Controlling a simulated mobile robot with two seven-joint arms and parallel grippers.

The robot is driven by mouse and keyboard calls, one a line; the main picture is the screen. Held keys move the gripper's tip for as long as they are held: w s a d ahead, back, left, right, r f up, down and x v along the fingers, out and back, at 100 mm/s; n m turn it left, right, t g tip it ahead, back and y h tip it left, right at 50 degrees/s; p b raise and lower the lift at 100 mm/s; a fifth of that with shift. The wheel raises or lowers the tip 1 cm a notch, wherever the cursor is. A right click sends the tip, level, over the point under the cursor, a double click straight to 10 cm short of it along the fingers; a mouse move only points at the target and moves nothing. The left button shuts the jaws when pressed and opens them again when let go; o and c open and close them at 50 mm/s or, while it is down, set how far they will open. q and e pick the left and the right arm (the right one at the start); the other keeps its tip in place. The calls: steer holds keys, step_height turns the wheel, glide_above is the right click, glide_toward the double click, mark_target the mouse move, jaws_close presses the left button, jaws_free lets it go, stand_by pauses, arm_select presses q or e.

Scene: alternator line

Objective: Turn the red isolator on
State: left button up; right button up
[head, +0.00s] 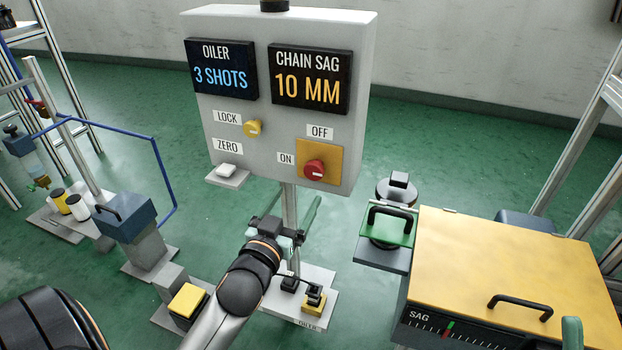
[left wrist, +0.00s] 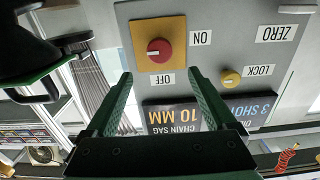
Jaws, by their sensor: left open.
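The red isolator (head: 314,169) is a round red knob on a yellow plate, low on the right of the grey panel (head: 355,60). OFF is printed above it and ON to its left. The left wrist view shows the red knob (left wrist: 159,50) upside down, with a white mark toward the picture's left, on the side away from ON. My left gripper (head: 293,202) is open below the knob in the head view. In the left wrist view its two green fingers (left wrist: 161,74) stand apart, with nothing between them; the knob appears just beyond their tips.
A yellow LOCK knob (head: 254,128) and a white ZERO button (head: 228,169) are left of the isolator. An oiler base (head: 325,312) is below my gripper. Two displays sit above the isolator.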

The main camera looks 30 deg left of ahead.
mark_target(313, 171)
arm_select(q)
steer(key=b+x, duration=0.1)
steer(key=x, duration=0.8)
steer(key=shift+w+b, duration=0.1)
steer(key=shift+b, duration=0.3)
arm_select(e)
step_height(313, 171, down, 2)
steer(key=shift+a+f+m, duration=0.1)
steer(key=shift+f+m, duration=0.05)
steer(key=shift+m, duration=0.15)
